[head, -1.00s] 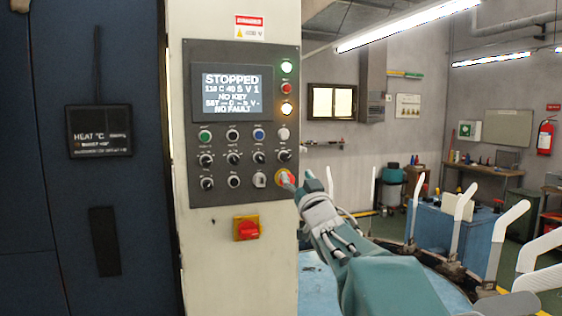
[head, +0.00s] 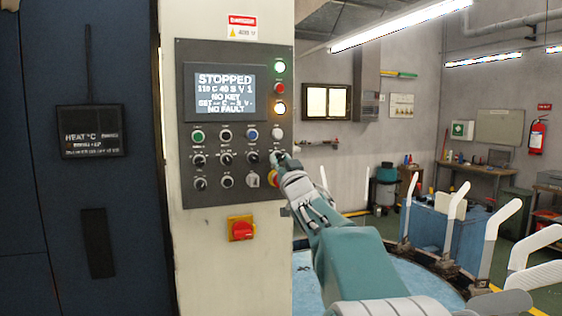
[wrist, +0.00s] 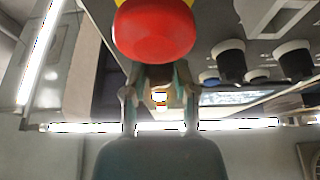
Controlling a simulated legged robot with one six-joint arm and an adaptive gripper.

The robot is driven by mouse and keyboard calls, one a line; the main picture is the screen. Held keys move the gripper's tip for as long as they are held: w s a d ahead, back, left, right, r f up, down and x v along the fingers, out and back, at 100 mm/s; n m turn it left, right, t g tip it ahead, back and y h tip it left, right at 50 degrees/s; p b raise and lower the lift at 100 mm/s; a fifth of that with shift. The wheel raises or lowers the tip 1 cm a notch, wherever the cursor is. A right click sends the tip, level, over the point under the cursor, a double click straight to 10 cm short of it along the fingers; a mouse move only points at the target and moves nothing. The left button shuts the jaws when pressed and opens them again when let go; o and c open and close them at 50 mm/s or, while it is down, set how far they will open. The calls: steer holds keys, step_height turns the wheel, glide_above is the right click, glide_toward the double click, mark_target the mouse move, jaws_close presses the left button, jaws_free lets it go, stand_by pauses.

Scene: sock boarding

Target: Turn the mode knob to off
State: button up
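The dark control panel (head: 212,190) is on a cream column in the head view. Its small labels are too small to read, so I cannot tell by name which knob is the mode knob. Several black knobs form its lower rows, such as this knob (head: 225,158) in the middle. My gripper (head: 280,158) is at the right end of the upper knob row and partly hides the knob there.
A red emergency button (wrist: 153,30) is very close to my gripper in the wrist view. Other black knobs (wrist: 228,62) lie to its right there. A red switch on a yellow plate (head: 241,229) sits below the panel. The screen (head: 225,92) reads STOPPED.

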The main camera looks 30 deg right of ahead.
steer(key=shift+n+y, duration=0.4)
steer(key=shift+n, duration=0.1)
jaws_close()
steer(key=n+y, duration=0.1)
steer(key=n, duration=0.1)
steer(key=n+y, duration=0.1)
steer(key=n, duration=0.2)
steer(key=shift+d+y, duration=0.15)
steer(key=shift+y, duration=0.15)
steer(key=shift+n+y, duration=0.8)
steer(key=shift+n, duration=0.75)
steer(key=shift+n+y, duration=0.8)
steer(key=shift+n, duration=0.75)
steer(key=o, duration=0.9)
jaws_free()
steer(key=shift+o, duration=0.2)
